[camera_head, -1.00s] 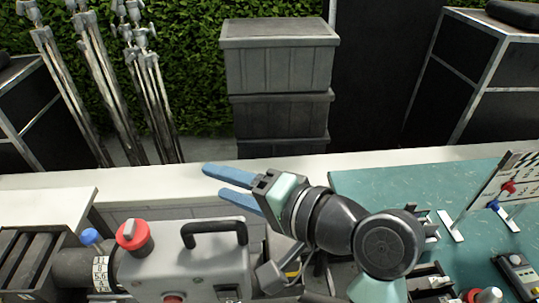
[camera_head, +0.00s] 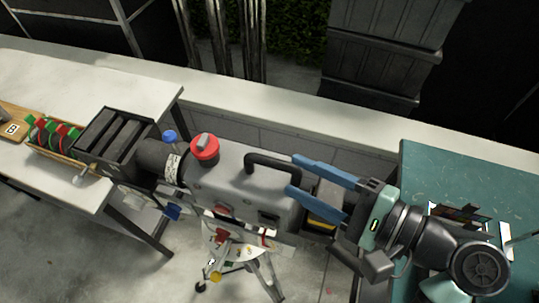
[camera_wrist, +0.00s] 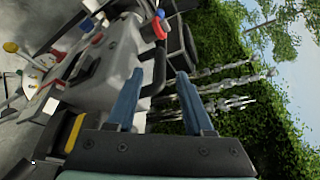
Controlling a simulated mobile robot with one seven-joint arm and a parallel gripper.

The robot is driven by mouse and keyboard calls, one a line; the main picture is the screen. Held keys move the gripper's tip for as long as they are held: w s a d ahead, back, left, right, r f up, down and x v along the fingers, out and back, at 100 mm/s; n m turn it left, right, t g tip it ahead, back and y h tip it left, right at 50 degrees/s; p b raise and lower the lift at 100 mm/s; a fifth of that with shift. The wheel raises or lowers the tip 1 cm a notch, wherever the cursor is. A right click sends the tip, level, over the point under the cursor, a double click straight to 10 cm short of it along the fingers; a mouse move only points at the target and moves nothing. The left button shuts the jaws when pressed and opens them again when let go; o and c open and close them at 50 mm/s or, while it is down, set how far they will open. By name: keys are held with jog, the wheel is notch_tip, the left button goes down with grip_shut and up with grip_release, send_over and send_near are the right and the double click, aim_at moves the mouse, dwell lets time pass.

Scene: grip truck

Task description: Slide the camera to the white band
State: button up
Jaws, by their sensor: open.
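The camera (camera_head: 245,190) is a grey box body with a black top handle (camera_head: 282,162), a red knob, a blue knob and a dark lens at its left end. A white numbered ring (camera_head: 172,168) circles the lens; I cannot tell whether another white band lies below the body. My gripper (camera_head: 292,174) is open, its blue fingers pointing left beside the handle's right end. In the wrist view the handle (camera_wrist: 159,62) shows between and beyond the fingertips of my gripper (camera_wrist: 158,78). Nothing is visibly held. The camera's underside is mostly hidden.
A black slatted box (camera_head: 117,140) stands at the lens end. A white table (camera_head: 60,75) is at the left, with a tray of red and green items (camera_head: 55,140). A teal table (camera_head: 455,180) is at the right. Tripod legs (camera_head: 262,272) stand below the camera.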

aim_at(282, 168)
jog(key=p+x, duration=0.1)
jog(key=x, duration=0.4)
jog(key=shift+w+a, duration=0.2)
jog(key=shift+w, duration=0.15)
jog(key=shift+w+a+f, duration=0.2)
jog(key=shift+w+a, duration=0.05)
jog(key=shift+a, duration=0.25)
jog(key=shift+d, duration=0.1)
grip_shut()
dwell(0.6)
